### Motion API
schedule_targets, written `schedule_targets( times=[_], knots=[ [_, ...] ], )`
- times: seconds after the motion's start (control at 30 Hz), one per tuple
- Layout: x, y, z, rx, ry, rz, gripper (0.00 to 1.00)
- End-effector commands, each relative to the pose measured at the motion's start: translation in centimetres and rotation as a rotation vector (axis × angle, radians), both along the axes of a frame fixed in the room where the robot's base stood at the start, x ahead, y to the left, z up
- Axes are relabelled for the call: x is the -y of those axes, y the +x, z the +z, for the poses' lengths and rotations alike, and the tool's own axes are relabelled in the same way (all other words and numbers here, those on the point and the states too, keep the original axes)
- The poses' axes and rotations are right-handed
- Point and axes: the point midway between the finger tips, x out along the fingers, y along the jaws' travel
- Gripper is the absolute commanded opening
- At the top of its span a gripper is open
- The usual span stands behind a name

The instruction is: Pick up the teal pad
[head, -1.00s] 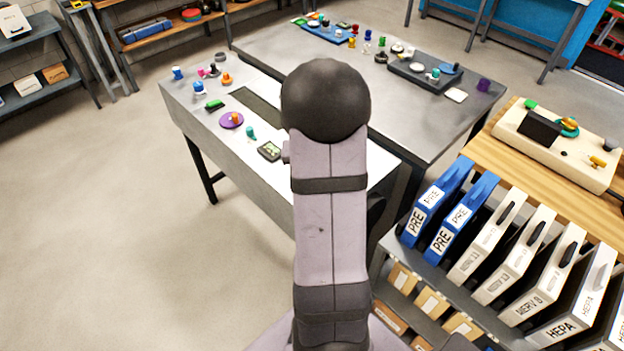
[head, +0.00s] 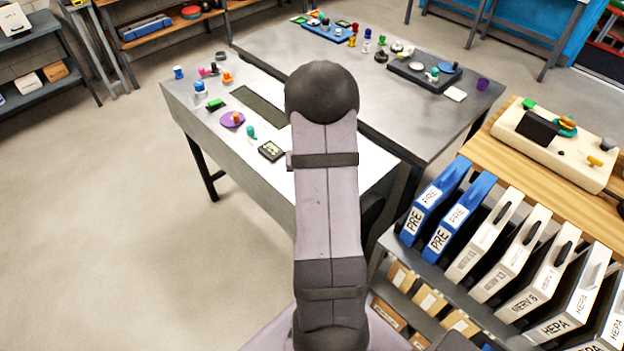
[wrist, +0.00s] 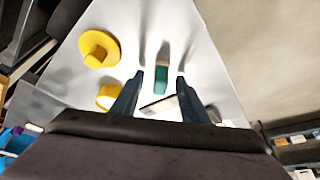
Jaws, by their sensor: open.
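In the wrist view, a teal block-like piece with a paler far end, which looks like the teal pad (wrist: 160,79), lies on a white surface. My gripper (wrist: 160,74) is open, with one dark finger on each side of the teal piece. Gaps show between it and both fingers, and I cannot tell how high the fingertips are above the surface. In the head view my arm hides the gripper, and I cannot make out this pad there.
A yellow disc with a knob (wrist: 98,46) and a smaller yellow piece (wrist: 106,96) lie left of the fingers. In the head view, a purple disc (head: 231,119) and other small parts stand on the white table.

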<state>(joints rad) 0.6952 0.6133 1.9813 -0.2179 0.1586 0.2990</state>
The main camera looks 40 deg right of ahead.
Motion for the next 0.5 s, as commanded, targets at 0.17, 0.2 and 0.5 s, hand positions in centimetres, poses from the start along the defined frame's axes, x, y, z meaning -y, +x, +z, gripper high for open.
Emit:
schedule_targets(
  times=[0.17, 0.2, 0.5],
  knots=[
    [-0.03, -0.01, 0.01, 0.0, 0.0, 0.0, 0.1],
    [-0.03, -0.01, 0.01, -0.001, 0.001, 0.0, 0.0],
    [-0.01, 0.0, 0.09, 0.0, 0.0, 0.0, 0.0]
  ],
)
